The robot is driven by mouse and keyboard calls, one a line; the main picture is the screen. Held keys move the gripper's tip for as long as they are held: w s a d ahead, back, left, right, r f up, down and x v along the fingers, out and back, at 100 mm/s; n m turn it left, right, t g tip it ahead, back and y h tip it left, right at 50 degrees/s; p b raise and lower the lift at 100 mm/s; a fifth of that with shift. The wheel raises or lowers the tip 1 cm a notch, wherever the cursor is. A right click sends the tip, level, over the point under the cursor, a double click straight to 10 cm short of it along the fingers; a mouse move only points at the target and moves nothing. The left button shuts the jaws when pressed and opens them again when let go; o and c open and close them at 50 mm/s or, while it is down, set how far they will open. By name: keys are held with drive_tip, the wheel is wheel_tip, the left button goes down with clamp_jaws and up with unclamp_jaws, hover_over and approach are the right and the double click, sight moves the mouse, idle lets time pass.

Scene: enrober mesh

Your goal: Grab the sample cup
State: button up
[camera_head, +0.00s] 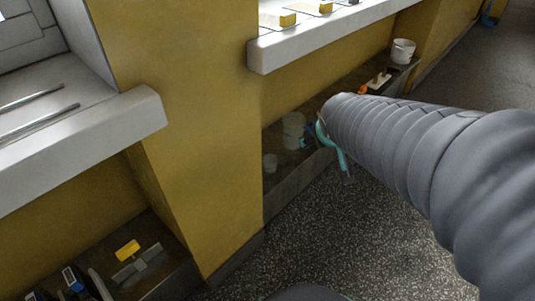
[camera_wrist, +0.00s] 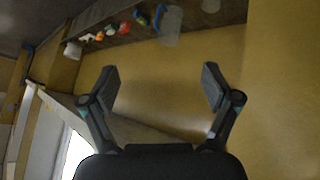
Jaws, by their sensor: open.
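The dark ledge (camera_head: 285,194) runs along the yellow wall (camera_head: 185,130). It also holds a white bucket (camera_head: 403,51) and small coloured items. A white shelf (camera_head: 330,32) juts out above the ledge. Speckled floor (camera_head: 310,245) lies open in front.

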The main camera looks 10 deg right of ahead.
drive_tip(key=w+d+f+n+t, duration=0.25)
drive_tip(key=w+f, duration=0.35)
drive_tip(key=w, duration=0.3)
drive_tip(key=n+y+b, duration=0.3)
drive_tip(key=y, duration=0.3)
approach(276, 166)
drive_tip(key=w+d+r, duration=0.1)
drive_tip(key=d+r, duration=0.5)
drive_tip(key=s+a+f+y, duration=0.1)
drive_tip(key=a+f+y, duration=0.25)
drive_tip(key=f, duration=0.35)
drive_tip(key=shift+n+t+y, duration=0.25)
drive_tip(key=shift+n+y, duration=0.2)
drive_tip(key=x, duration=0.3)
drive_tip(key=b+x, duration=0.1)
drive_tip(key=x, duration=0.3)
drive_tip(key=shift+w+f, duration=0.2)
drive_tip(key=shift+f, duration=0.1)
drive_tip(key=shift+x, duration=2.85)
drive_tip(key=shift+r, duration=0.2)
drive_tip(key=c, duration=1.1)
